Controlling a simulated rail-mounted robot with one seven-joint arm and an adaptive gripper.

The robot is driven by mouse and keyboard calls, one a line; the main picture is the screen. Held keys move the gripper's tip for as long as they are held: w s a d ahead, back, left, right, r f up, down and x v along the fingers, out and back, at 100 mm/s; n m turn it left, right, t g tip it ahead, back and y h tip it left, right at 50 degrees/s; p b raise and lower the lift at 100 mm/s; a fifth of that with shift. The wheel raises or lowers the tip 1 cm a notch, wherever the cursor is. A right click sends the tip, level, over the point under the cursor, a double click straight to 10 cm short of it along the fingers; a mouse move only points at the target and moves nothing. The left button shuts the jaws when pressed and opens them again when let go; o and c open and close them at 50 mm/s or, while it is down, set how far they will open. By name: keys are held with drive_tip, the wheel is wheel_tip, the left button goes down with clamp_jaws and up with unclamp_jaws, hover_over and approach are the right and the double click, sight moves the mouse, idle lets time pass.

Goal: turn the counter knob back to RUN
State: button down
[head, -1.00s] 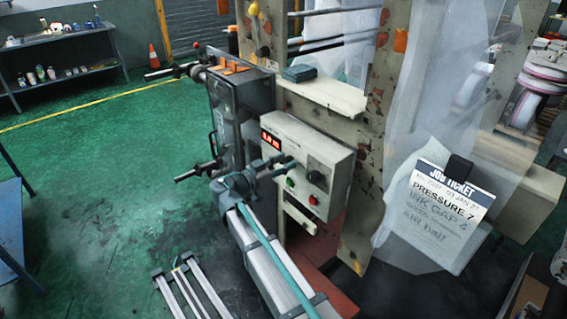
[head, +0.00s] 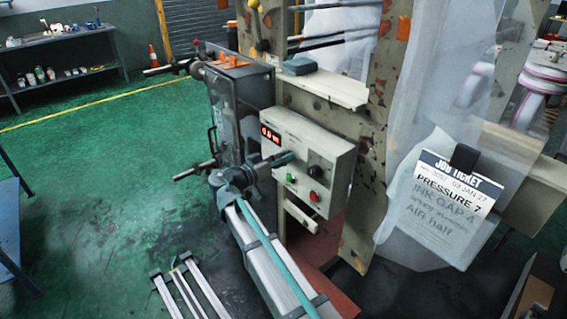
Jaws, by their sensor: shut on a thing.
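The pale control box (head: 335,160) is on the machine's side frame, with a red lit display (head: 271,135) at its upper left. My gripper (head: 287,158) is at the box's front face, just below and right of the display. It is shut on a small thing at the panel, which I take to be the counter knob. My fingers cover that knob, so its pointer and the RUN marking cannot be read. A separate dark round knob (head: 319,174) shows to the right of my fingers, apart from them.
A green button (head: 291,178) and a red button (head: 314,196) sit just below my fingers. A job ticket (head: 450,205) hangs on translucent sheeting at the right. A dark cabinet with protruding rods (head: 190,170) stands left of the box. Green floor is open farther left.

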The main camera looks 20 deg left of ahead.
drive_tip(key=shift+a+f+n, duration=0.1)
drive_tip(key=shift+n, duration=6.8)
drive_tip(key=c, duration=0.8)
unclamp_jaws()
drive_tip(key=v, duration=1.2)
drive_tip(key=shift+f, duration=0.1)
